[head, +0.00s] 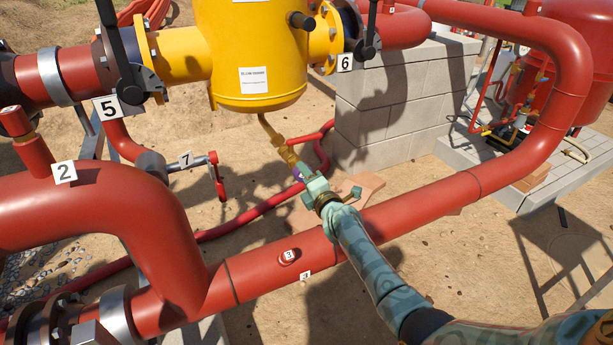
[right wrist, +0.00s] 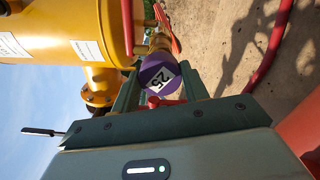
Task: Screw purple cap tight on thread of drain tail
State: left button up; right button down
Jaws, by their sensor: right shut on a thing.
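The purple cap (head: 297,172) shows as a small patch at the lower end of the brass drain tail (head: 282,148), under the yellow vessel. In the right wrist view the cap (right wrist: 157,72) faces me, with a white label reading 25 turned on its side. My right gripper (head: 303,176) is shut on the cap, with a green finger on either side of it. The drain tail (right wrist: 158,42) runs on behind the cap. The cap hides the thread, so I cannot tell how far it is screwed on. My left gripper is not in view.
A thick red pipe (head: 400,221) passes beneath my right forearm. The yellow vessel (head: 250,50) hangs above the drain tail. A grey block wall (head: 390,105) stands to the right. A thin red pipe (head: 255,212) runs along the sandy ground behind. A small red-handled valve tagged 7 (head: 217,178) is at the left.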

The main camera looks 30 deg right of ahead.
jog(key=m, duration=1.1)
jog(key=shift+m, duration=0.4)
jog(key=shift+c, duration=0.9)
grip_release()
jog(key=shift+w, duration=0.1)
pick_arm(q)
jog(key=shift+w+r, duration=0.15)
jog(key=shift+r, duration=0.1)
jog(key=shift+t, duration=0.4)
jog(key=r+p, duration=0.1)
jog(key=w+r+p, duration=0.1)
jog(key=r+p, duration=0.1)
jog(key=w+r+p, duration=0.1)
jog(key=p, duration=0.1)
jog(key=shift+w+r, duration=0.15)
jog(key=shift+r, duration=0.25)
pick_arm(e)
jog(key=s, duration=1.2)
jog(key=shift+a, duration=0.35)
